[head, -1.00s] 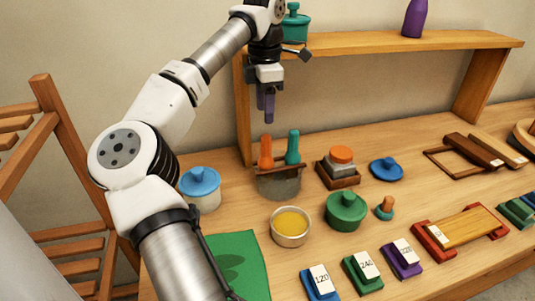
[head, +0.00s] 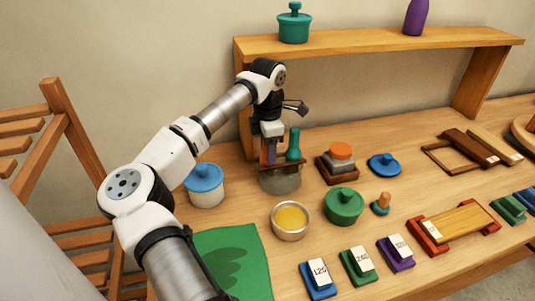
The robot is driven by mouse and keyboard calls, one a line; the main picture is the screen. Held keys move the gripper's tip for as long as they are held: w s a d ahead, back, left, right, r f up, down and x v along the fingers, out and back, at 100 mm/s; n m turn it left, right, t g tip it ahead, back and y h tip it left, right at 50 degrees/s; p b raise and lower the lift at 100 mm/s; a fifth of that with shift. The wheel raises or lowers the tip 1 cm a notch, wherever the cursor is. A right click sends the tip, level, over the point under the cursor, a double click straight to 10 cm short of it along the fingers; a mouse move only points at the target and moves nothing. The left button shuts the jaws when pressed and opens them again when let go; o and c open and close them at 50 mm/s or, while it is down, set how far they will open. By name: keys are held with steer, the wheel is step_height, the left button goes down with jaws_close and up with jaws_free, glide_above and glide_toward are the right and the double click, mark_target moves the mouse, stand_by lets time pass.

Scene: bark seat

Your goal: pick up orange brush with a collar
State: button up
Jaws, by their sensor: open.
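My fingers are around or right in front of the handle; I cannot tell which. A teal brush (head: 293,145) stands upright close to the right of my gripper in the same rack.
A blue-lidded white pot (head: 205,186) stands left of the jar. A yellow-filled bowl (head: 290,220) and a green lidded pot (head: 344,206) stand in front. The shelf (head: 380,46) rises behind.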

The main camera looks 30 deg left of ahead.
steer(key=shift+f, duration=0.15)
jaws_close()
stand_by(0.4)
